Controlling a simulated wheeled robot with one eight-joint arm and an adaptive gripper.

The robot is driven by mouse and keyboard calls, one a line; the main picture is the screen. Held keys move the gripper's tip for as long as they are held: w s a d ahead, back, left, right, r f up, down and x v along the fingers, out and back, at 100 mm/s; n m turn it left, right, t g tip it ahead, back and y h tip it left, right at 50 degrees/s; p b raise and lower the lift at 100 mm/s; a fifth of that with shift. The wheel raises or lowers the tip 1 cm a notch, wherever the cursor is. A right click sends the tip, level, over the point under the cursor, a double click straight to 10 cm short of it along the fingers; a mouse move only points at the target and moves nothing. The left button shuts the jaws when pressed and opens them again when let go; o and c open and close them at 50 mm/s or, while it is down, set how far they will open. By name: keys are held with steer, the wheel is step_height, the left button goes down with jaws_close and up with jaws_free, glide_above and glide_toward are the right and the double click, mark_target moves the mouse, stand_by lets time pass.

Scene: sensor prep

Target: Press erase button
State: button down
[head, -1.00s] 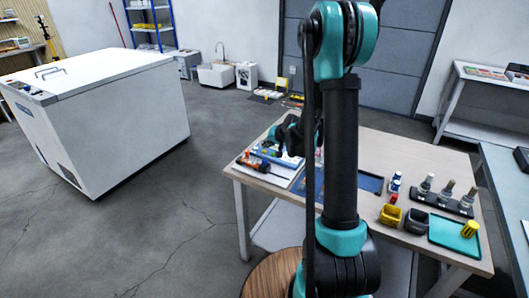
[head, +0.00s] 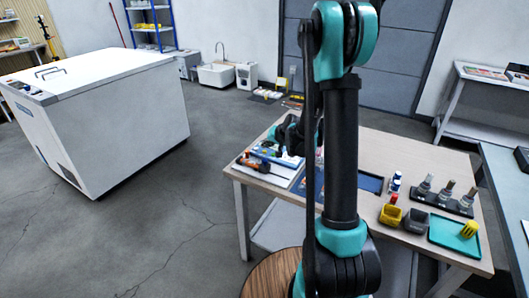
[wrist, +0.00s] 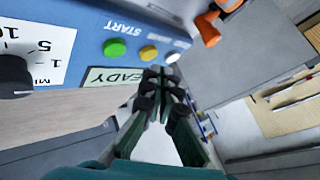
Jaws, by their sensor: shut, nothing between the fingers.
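A blue device with a control panel (wrist: 70,14) fills the upper left of the wrist view. It has a green button (wrist: 114,48) under the word START, a yellow button (wrist: 148,53) and a pale button (wrist: 172,57) in a row. I cannot read which one is marked erase. A label reading "READY" (wrist: 112,76) sits below them. In the head view the device (head: 284,157) stands on the table's left part, partly hidden by my arm. My gripper (wrist: 165,76) is shut and empty, its tips close to the panel by the yellow and pale buttons; contact cannot be told.
A black knob (wrist: 14,76) is on the panel's left. An orange-handled tool (head: 247,161) lies beside the device. A yellow bin (head: 390,215), a grey bin (head: 415,221) and a teal tray (head: 450,240) stand on the table's right.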

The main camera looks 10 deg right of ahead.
mark_target(266, 152)
steer(key=shift+f, duration=0.1)
steer(key=shift+f, duration=0.3)
steer(key=shift+f, duration=0.4)
stand_by(0.9)
steer(key=shift+r, duration=0.8)
steer(key=shift+r, duration=2.5)
steer(key=shift+s, duration=0.1)
